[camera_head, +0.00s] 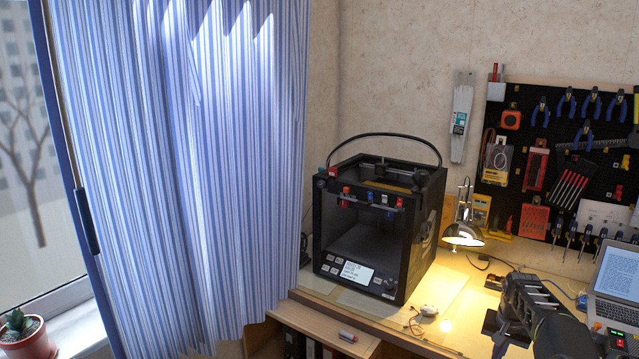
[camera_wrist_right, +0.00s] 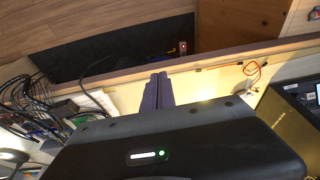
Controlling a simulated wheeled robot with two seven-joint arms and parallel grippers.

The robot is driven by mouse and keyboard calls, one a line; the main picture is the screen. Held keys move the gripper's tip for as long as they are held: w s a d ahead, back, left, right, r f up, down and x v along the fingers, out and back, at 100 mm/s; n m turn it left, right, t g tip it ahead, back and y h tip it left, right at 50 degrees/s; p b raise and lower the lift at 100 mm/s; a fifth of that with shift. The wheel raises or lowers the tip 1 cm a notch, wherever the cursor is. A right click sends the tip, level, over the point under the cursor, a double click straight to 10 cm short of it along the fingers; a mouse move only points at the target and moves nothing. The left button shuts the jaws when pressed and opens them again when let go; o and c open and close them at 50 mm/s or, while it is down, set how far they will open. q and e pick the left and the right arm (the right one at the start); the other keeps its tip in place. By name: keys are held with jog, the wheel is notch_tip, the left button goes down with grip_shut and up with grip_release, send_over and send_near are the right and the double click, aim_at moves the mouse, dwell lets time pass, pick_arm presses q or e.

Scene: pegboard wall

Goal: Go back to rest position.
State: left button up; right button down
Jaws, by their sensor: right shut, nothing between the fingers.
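My right gripper (camera_head: 497,336) comes in at the lower right of the head view, over the desk beside the laptop. In the right wrist view its two dark fingers (camera_wrist_right: 158,90) are together with nothing between them. My left gripper is in neither view.
A black 3D printer (camera_head: 372,222) stands on the desk (camera_head: 452,292) left of my right arm, with a lit lamp (camera_head: 463,235) between. An open laptop (camera_head: 617,284) is at the right edge. A tool pegboard (camera_head: 552,130) hangs behind. A striped curtain (camera_head: 190,160) covers the left.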

jog(key=w+a+f+n+t+y, duration=0.1)
jog(key=a+f+n+t, duration=0.1)
jog(key=a+f, duration=0.7)
jog(key=s+a+f+n+y, duration=0.1)
jog(key=s+a+f, duration=0.4)
jog(key=a+f, duration=0.15)
jog(key=s+a+f+y, duration=0.1)
jog(key=s+a+f, duration=0.45)
jog(key=a, duration=0.25)
jog(key=s+a+g, duration=0.1)
jog(key=s+a, duration=0.5)
jog(key=s, duration=0.3)
jog(key=s+a+n+g+y, duration=0.1)
jog(key=s+a, duration=0.5)
jog(key=s, duration=0.4)
jog(key=s+a+f+n+g+y, duration=0.1)
jog(key=s+a, duration=0.5)
jog(key=s, duration=0.4)
jog(key=shift+s+a+g, duration=0.15)
jog(key=shift+g, duration=0.15)
